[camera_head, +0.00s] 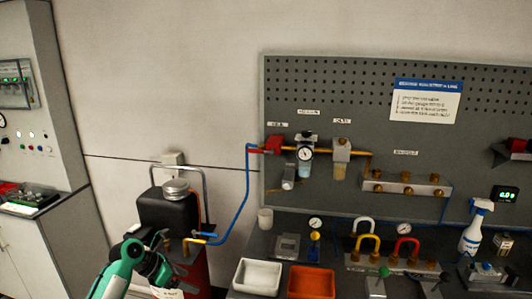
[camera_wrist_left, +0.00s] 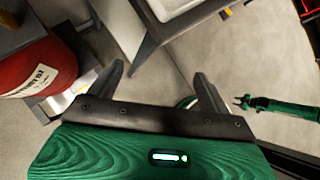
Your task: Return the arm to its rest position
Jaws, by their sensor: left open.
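My left gripper (camera_head: 160,262) is at the lower left of the head view, at the end of my green and white arm. It is in front of the black tank (camera_head: 168,212) and the red cylinder below it. In the left wrist view my left gripper (camera_wrist_left: 158,82) has its two dark fingers spread wide with nothing between them, only grey floor beyond. A green arm with a small dark gripper (camera_wrist_left: 243,103), seemingly my right one, shows at the right of that view. Its jaws are too small to read.
A red cylinder (camera_wrist_left: 38,68) stands near the left finger in the wrist view. The workbench carries a white tray (camera_head: 258,277), an orange tray (camera_head: 311,282) and coloured hoops. A blue hose (camera_head: 247,185) runs from the tank to the pegboard (camera_head: 300,85). A cabinet stands left.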

